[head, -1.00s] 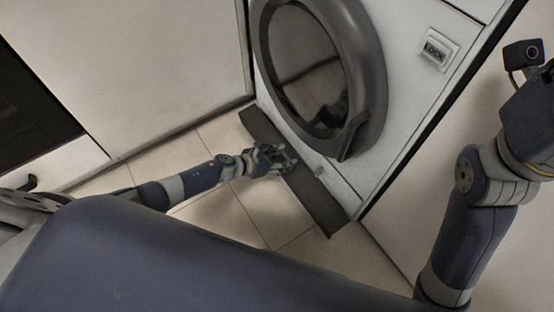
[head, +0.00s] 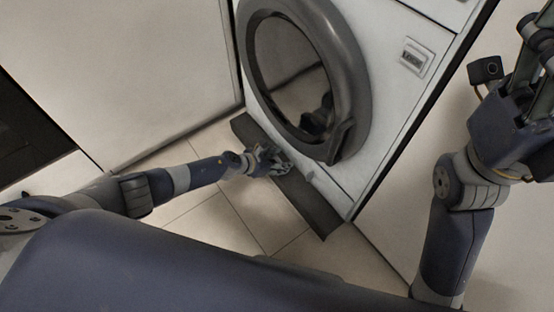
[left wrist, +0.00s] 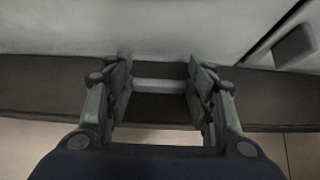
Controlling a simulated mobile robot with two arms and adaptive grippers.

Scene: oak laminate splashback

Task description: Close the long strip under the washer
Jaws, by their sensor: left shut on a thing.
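The long strip (head: 307,206) is a dark, flat band along the foot of the white washer (head: 390,85). It juts out from the washer's base over the floor. My left gripper (head: 277,161) is at the strip's middle, close to the washer front. In the left wrist view the strip (left wrist: 40,85) runs across the picture, and a light grey bar (left wrist: 160,85) spans between the fingers of my left gripper (left wrist: 160,76). The gripper is shut on this bar, with its fingers well apart. My right gripper (head: 530,75) is raised at the upper right, partly cut off.
The washer's round door (head: 355,85) is shut above the strip. A white cabinet panel (head: 140,70) stands to the left and a pale panel (head: 440,190) to the right. The tiled floor (head: 235,225) before the strip is clear. A dark grip (left wrist: 295,45) shows in the wrist view.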

